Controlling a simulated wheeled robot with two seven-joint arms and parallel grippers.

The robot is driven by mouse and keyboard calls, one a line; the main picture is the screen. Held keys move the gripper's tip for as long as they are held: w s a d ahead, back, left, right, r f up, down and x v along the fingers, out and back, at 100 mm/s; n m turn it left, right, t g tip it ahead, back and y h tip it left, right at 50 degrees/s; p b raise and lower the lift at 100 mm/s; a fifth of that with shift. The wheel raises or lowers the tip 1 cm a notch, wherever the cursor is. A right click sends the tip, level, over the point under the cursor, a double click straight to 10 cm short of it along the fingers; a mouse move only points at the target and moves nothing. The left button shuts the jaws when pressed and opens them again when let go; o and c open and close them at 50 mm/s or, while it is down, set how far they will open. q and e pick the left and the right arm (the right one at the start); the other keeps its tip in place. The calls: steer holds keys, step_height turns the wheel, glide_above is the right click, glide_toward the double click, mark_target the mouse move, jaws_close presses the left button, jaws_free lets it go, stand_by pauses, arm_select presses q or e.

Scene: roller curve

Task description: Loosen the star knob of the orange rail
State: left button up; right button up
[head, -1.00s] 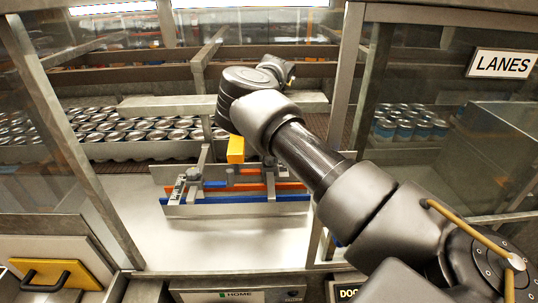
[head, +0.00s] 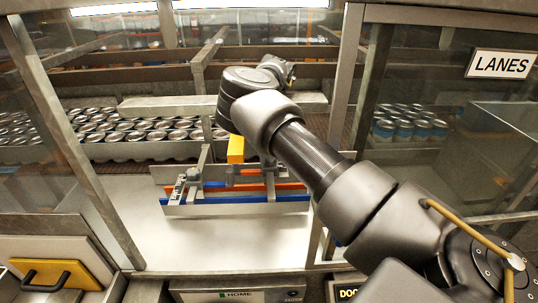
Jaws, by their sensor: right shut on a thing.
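The orange rail (head: 290,186) lies low behind the open front of the machine, just above and behind a blue rail (head: 235,200). Grey brackets cross the rails, and a grey knob (head: 193,175) sits at the left bracket. My right arm reaches in from the right, its links passing above the rails. My left gripper is not in view.
A yellow block (head: 236,149) stands behind the rails, beside my arm. Several cans (head: 130,130) fill the conveyor behind. Metal frame posts (head: 345,120) bound the opening. The pale floor (head: 215,240) in front of the rails is clear. A yellow panel with a handle (head: 60,275) is lower left.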

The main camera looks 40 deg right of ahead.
steer(key=n, duration=0.4)
steer(key=shift+f+n, duration=0.15)
steer(key=shift+n, duration=0.15)
steer(key=shift+c, duration=0.2)
steer(key=shift+o, duration=0.2)
steer(key=n, duration=0.4)
steer(key=shift+f+n, duration=0.1)
steer(key=shift+n, duration=0.2)
steer(key=n, duration=0.4)
steer(key=shift+n, duration=2.4)
steer(key=shift+c, duration=0.2)
steer(key=o, duration=1)
steer(key=shift+w+d, duration=0.15)
steer(key=shift+w, duration=0.05)
